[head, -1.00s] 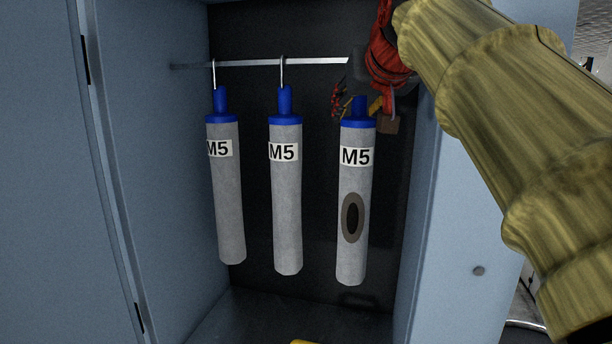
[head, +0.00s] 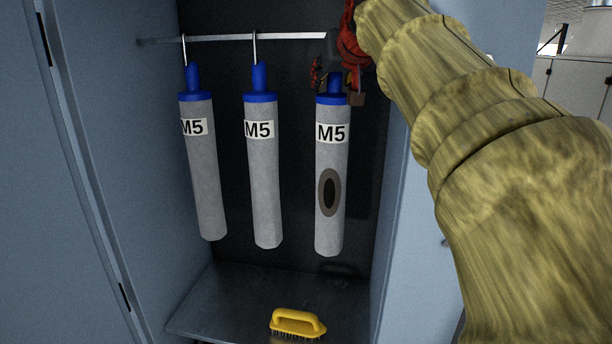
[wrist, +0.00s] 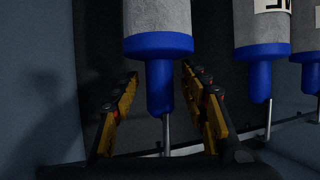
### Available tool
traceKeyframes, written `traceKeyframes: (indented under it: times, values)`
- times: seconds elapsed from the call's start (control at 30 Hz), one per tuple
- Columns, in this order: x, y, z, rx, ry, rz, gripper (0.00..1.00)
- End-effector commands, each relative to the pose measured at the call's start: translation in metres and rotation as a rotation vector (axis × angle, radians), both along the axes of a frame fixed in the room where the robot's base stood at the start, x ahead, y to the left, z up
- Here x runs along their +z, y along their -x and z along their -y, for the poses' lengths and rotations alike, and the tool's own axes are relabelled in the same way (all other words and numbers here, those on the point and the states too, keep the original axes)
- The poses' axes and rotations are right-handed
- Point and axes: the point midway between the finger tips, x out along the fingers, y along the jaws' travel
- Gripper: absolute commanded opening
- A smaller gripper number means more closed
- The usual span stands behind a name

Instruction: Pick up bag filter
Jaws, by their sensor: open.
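Three grey bag filters with blue collars and necks, each labelled M5, hang in a blue cabinet: left (head: 206,170), middle (head: 265,175) and right (head: 331,160). The right one has a dark oval hole with a grey-brown rim on its side. My gripper (head: 338,78) is at the blue neck of the right filter, partly hidden by my arm. In the wrist view, which shows the filters upside down, my open gripper (wrist: 163,90) has one yellow finger on each side of that blue neck (wrist: 159,88). Gaps show on both sides.
A metal rail (head: 230,38) runs across the cabinet, with hooks carrying the filters. A yellow-handled brush (head: 297,322) lies on the cabinet floor (head: 220,305). The cabinet's right wall (head: 398,200) is close beside the right filter and my arm.

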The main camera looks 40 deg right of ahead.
Motion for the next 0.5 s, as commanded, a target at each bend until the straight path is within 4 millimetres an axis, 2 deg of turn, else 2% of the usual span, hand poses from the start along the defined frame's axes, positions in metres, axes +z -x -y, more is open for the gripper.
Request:
traceKeyframes:
  times: [0.13,0.5]
  values:
    - [0.0003,0.0003,-0.0003,0.000,0.001,0.001,0.44]
    - [0.0002,0.0004,-0.0005,0.000,0.001,0.001,0.23]
